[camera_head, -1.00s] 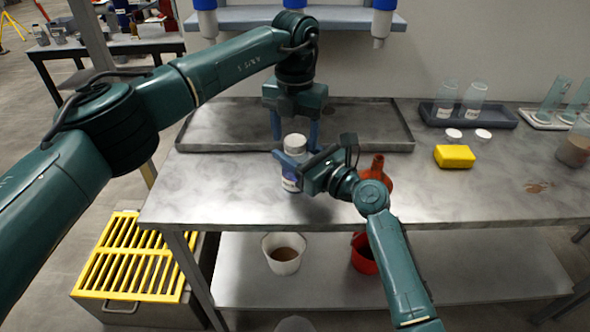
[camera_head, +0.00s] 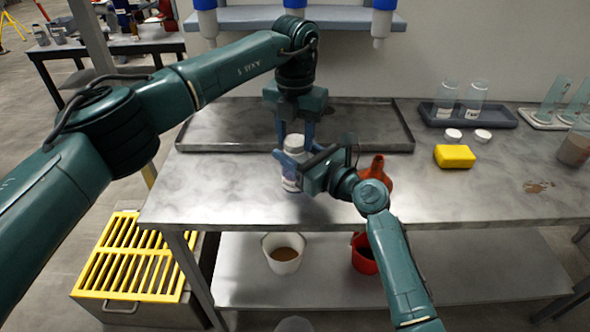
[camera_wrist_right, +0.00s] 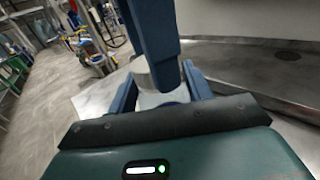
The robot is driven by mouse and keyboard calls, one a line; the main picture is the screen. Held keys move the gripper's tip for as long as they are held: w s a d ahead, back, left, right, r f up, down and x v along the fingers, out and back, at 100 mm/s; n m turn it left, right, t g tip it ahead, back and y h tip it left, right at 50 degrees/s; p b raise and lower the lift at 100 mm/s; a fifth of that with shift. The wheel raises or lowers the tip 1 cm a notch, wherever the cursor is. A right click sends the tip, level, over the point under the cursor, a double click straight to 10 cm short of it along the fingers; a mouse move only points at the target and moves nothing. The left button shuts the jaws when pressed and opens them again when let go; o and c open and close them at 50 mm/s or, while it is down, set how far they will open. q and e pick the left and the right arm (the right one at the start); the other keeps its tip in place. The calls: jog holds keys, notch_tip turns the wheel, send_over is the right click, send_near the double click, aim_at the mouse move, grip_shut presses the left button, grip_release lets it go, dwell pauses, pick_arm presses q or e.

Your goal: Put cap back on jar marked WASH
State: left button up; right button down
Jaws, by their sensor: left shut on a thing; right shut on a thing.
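A white jar with a white cap (camera_head: 294,142) stands upright at the front left of the steel bench. The cap sits at the jar's mouth; I cannot tell how tightly it is seated. The jar body (camera_head: 291,184) carries a label too small to read. My left gripper (camera_head: 295,136) comes down from above and is shut on the cap, one finger on each side. My right gripper (camera_head: 292,157) is shut around the jar's upper body from the right. In the right wrist view the jar (camera_wrist_right: 150,100) shows between the right fingers, partly hidden by a left finger.
An orange-red funnel-shaped vessel (camera_head: 376,170) stands close behind my right wrist. A shallow metal tray (camera_head: 225,149) lies behind the jar. A yellow block (camera_head: 454,156) and two white caps (camera_head: 482,136) lie to the right. The bench's front middle is clear.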

pick_arm(q)
jog(key=o, duration=1.2)
jog(key=shift+c, duration=0.2)
notch_tip(320, 180, up, 12)
pick_arm(e)
jog(key=c, duration=0.6)
grip_release()
jog(key=shift+o, duration=0.2)
pick_arm(q)
jog(key=shift+r, duration=0.2)
pick_arm(e)
jog(key=v, duration=1.3)
jog(key=shift+s+d, duration=0.1)
